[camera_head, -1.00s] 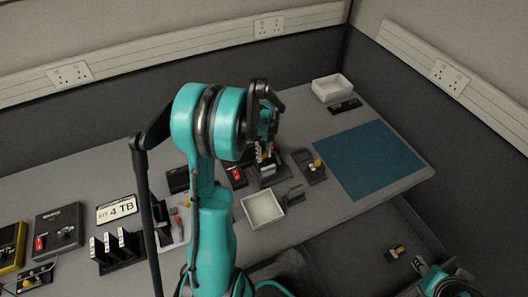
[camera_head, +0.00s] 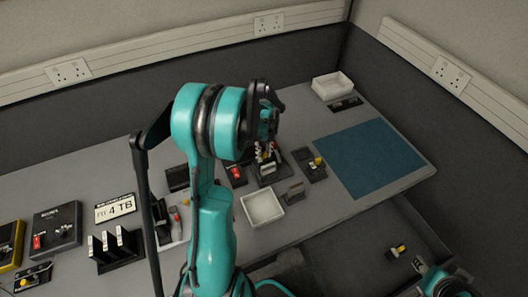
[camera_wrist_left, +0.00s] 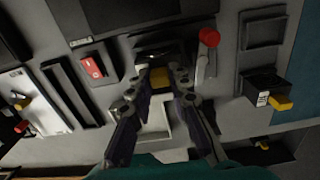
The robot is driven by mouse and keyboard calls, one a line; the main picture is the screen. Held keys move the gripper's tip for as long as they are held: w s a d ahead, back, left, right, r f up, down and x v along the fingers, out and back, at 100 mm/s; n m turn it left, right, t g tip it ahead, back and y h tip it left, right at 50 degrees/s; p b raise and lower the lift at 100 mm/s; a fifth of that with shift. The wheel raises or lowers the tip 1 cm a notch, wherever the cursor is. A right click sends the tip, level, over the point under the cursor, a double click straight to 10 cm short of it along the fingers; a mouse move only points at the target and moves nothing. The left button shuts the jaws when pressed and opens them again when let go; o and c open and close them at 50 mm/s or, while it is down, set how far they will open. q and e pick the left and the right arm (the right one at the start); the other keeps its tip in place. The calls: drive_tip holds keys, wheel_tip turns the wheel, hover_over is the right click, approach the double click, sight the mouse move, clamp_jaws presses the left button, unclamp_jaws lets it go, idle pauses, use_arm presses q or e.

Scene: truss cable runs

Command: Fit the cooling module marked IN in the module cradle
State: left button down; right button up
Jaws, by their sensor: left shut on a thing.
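My left gripper (camera_head: 268,150) is over the desk, shut on a part with a yellow face (camera_wrist_left: 160,77). The fingers hide most of that part, and I cannot read an IN mark on it. Under the fingertips is a dark holder with a pale front (camera_head: 270,173); I cannot tell if the held part is seated in it. A red-knobbed lever (camera_wrist_left: 208,40) stands just right of the fingers. A black two-bay tray (camera_head: 311,166) stands to the right, with a yellow-handled block (camera_wrist_left: 268,95) in its near bay. My right gripper (camera_head: 423,265) is at bottom right, its jaws unclear.
A white open tray (camera_head: 262,208) is just in front of the holder. A dark box with a red switch (camera_head: 236,174) is to the left. A teal mat (camera_head: 368,160) lies clear at right. A small yellow-and-black part (camera_head: 397,250) lies lower, near my right gripper.

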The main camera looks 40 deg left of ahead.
use_arm(q)
drive_tip(key=shift+f, duration=0.1)
drive_tip(key=shift+f+b, duration=0.75)
drive_tip(key=shift+f, duration=0.05)
drive_tip(key=c, duration=1)
unclamp_jaws()
drive_tip(key=shift+r, duration=0.1)
drive_tip(key=shift+r+p, duration=2.65)
drive_tip(key=shift+r, duration=1.1)
